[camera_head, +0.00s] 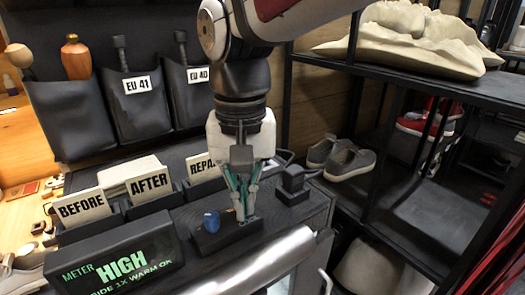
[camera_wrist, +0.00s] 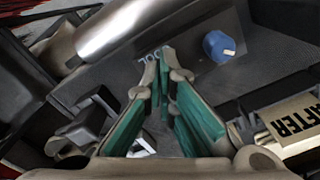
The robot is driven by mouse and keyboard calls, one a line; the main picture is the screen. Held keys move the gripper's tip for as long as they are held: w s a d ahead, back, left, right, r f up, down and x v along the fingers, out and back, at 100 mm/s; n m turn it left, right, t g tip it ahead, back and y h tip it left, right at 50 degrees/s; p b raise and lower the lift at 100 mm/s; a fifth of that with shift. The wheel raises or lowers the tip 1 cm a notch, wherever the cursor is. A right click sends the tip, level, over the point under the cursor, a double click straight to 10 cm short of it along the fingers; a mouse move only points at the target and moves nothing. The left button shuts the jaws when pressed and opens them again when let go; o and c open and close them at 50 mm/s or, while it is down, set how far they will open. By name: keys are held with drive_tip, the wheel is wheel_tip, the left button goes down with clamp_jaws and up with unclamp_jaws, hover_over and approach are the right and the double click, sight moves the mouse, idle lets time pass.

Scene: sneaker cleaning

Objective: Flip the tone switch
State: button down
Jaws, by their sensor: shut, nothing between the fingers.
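A low black control box (camera_head: 212,240) sits on the dark cabinet top, with a blue knob (camera_head: 211,221) at its left end. The blue knob also shows in the wrist view (camera_wrist: 218,46), right of my fingertips. My gripper (camera_head: 243,217) points down over the right part of the box. Its teal-padded fingers are shut and empty. In the wrist view the fingertips (camera_wrist: 164,62) lie over pale lettering on the box, partly covering it. I cannot make out the tone switch clearly; the fingers may hide it. I cannot tell whether the tips touch the box.
A black meter sign (camera_head: 120,265) reading HIGH stands at the front left. Trays with BEFORE (camera_head: 82,208) and AFTER (camera_head: 150,185) cards stand behind it. A small black device (camera_head: 293,185) is right of my gripper. A pale roll (camera_head: 255,265) lies along the front edge.

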drive_tip(key=shift+s+r+p, duration=0.1)
drive_tip(key=shift+r+p, duration=0.75)
drive_tip(key=shift+r, duration=0.25)
drive_tip(key=shift+r+p, duration=1.4)
drive_tip(key=shift+r, duration=0.95)
drive_tip(key=shift+d, duration=0.1)
drive_tip(key=s+d+f+t+b, duration=0.2)
drive_tip(key=s+d, duration=0.2)
drive_tip(key=d, duration=0.7)
drive_tip(key=s+d+f+m+t+b, duration=0.1)
drive_tip(key=s+d+f+t+b, duration=0.1)
drive_tip(key=d, duration=1)
drive_tip(key=shift+s+d+f+t, duration=0.15)
drive_tip(key=shift+s+f+t, duration=0.65)
drive_tip(key=shift+s, duration=0.25)
drive_tip(key=c, duration=2.3)
unclamp_jaws()
